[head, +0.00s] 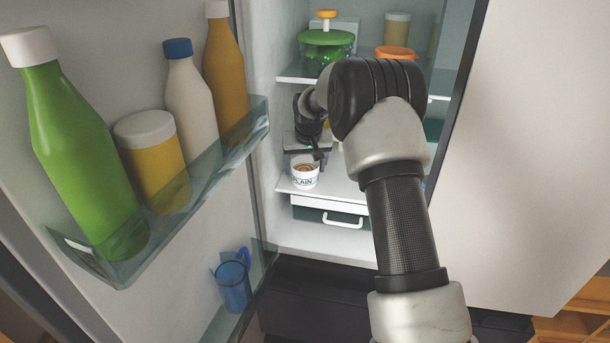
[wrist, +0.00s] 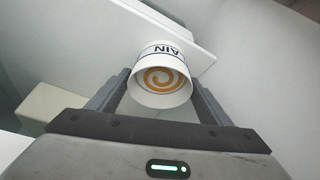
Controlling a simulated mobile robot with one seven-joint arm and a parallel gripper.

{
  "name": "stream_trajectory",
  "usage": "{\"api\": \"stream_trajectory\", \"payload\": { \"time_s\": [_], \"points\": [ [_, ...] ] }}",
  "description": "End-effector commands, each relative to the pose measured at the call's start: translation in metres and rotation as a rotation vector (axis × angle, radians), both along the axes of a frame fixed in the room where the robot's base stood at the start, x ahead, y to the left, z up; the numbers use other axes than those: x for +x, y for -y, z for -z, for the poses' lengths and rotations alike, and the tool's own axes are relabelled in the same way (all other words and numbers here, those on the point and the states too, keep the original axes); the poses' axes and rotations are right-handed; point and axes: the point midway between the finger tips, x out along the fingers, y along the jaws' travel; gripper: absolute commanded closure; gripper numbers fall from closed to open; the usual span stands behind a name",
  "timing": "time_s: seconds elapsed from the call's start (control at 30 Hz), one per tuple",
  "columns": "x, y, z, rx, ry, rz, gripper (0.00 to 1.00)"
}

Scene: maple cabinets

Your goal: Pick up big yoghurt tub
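The yoghurt tub (head: 304,174) is a small white cup with dark lettering and an orange swirl on top. It stands on a fridge shelf near the front left in the head view. In the wrist view the tub (wrist: 162,75) lies between the two fingers of my gripper (wrist: 160,88), with its swirled top facing the camera. The fingers are spread on either side, with a narrow gap visible at the sides. My gripper (head: 318,156) is just above and behind the tub in the head view, partly hidden by my arm.
The shelf (head: 340,188) holds the tub, above a drawer with a white handle (head: 343,220). A higher shelf (head: 298,79) holds a green-lidded jar (head: 326,40) and an orange-lidded container (head: 395,52). The open door at left carries bottles (head: 75,150) and a blue mug (head: 233,285).

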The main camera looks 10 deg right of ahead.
Motion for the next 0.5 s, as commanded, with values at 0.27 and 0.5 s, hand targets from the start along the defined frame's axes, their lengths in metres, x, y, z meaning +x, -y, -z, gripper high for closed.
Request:
{"api": "stream_trajectory", "payload": {
  "time_s": [0.27,0.5],
  "points": [
    [0.0003,0.0000,-0.0012,0.000,0.002,0.000,0.66],
    [0.0003,0.0000,-0.0017,0.000,0.002,0.000,0.66]
  ]
}}
